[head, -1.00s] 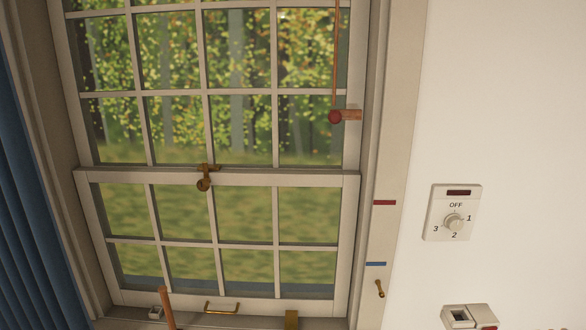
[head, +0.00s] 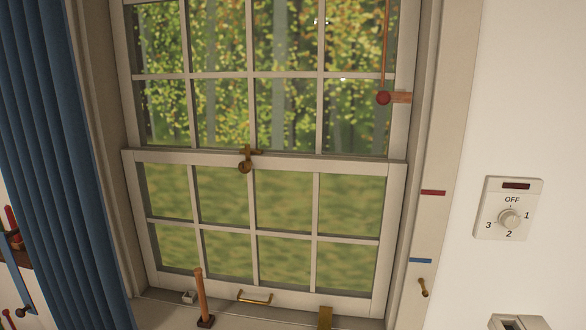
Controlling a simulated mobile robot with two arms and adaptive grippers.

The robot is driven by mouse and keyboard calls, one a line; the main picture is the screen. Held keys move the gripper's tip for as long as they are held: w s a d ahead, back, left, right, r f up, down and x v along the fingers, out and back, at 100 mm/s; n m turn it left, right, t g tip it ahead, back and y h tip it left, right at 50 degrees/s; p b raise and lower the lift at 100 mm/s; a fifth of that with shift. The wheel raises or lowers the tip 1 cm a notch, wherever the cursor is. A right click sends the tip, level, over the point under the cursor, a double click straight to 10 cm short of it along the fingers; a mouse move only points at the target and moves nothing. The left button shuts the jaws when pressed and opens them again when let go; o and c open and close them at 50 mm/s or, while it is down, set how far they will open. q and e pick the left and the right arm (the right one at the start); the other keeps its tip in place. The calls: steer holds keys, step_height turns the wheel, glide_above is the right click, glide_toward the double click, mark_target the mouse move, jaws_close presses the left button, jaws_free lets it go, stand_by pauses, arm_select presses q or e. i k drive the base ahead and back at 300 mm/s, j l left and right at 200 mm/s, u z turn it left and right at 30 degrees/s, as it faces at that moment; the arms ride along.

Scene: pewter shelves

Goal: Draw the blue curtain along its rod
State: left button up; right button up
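The blue curtain (head: 62,170) hangs in gathered vertical folds at the left side of the window, beside the frame. Its top and lower end are cut off by the picture edges. The rod is out of view. The window panes are uncovered. Neither of my grippers shows in the head view.
The sash window (head: 262,160) has a brass latch (head: 246,160) at mid-height and a brass handle (head: 254,297) low down. A wooden stick on a dark base (head: 202,298) stands on the sill. A red ball on a cord (head: 383,98) hangs at right. A dial switch (head: 508,218) is on the wall.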

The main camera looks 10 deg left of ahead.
mark_target(49, 167)
steer(key=u, duration=1.35)
